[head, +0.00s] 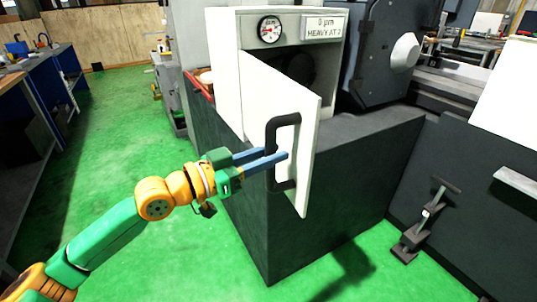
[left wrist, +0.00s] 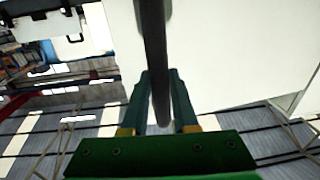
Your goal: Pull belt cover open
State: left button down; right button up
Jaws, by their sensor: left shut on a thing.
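The white belt cover (head: 262,97) stands partly open on the front of the machine's white housing, swung out toward me. A dark opening shows behind it. Its black handle (head: 272,133) is upright on the cover's outer face. My left gripper (head: 279,159) has its blue fingers at the handle and is shut on it. In the left wrist view, the black handle (left wrist: 155,60) runs between the two fingers (left wrist: 160,100), with the white cover (left wrist: 225,50) behind it. My right gripper is not in view.
A round gauge (head: 270,29) and a label plate (head: 324,28) sit above the opening. The dark machine base (head: 330,190) stands below the cover. A foot pedal (head: 424,222) is at the right. Workbenches (head: 45,85) stand at the left. Green floor (head: 120,120) lies clear between.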

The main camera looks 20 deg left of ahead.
pick_arm(q)
jog(key=c, duration=0.7)
grip_release()
jog(key=b+v, duration=0.7)
